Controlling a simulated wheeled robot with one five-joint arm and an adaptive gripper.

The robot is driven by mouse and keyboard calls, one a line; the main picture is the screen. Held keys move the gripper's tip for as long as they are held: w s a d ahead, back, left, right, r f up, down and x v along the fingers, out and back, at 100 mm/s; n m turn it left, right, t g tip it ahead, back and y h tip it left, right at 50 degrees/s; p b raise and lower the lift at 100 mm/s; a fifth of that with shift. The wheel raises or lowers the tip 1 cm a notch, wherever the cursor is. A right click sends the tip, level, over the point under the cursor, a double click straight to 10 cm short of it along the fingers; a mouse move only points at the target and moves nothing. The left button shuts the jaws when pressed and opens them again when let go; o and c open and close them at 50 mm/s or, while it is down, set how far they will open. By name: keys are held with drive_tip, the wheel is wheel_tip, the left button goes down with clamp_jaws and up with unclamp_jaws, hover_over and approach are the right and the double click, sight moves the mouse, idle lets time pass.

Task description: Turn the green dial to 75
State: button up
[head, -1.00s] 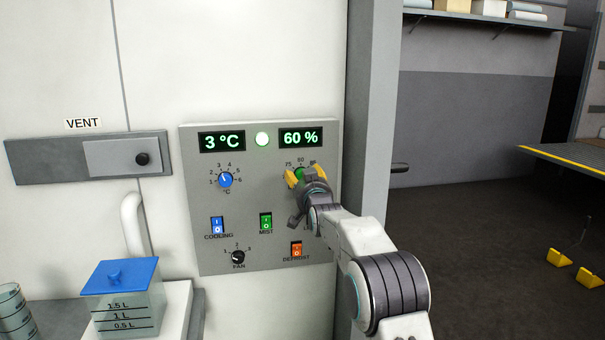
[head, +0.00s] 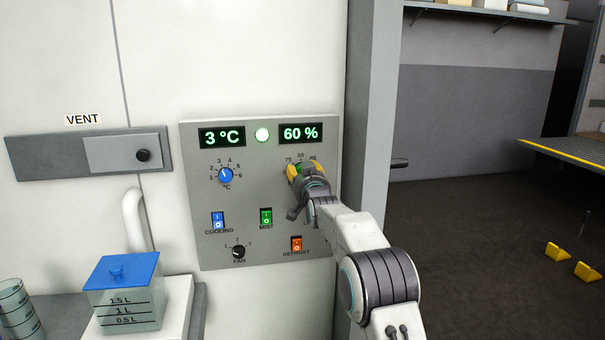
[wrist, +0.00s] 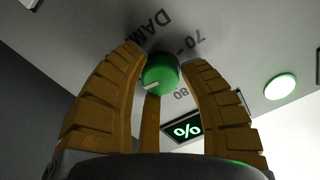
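The green dial (head: 299,168) is on the upper right of the grey control panel (head: 262,235), under a display (head: 300,133) that reads 60 %. My gripper (head: 303,171) is at the dial, its yellow fingers around it and hiding most of it in the head view. In the wrist view the dial (wrist: 161,75) sits between my spread fingers (wrist: 163,62). The left fingertip is very close to it; a small gap shows at the right one. Contact is unclear. The white mark on the dial points lower left there. Labels 70 and 80 show around it.
A blue dial (head: 225,175) and a 3 °C display (head: 222,137) are on the panel's left. Blue (head: 218,220), green (head: 266,216) and orange (head: 297,244) switches and a black fan knob (head: 239,252) are below. A grey post (head: 368,100) stands just right.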

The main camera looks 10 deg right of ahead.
clamp_jaws()
drive_tip(key=shift+r+n+b, duration=0.15)
drive_tip(key=shift+n+b, duration=2.4)
drive_tip(key=shift+n, duration=12.45)
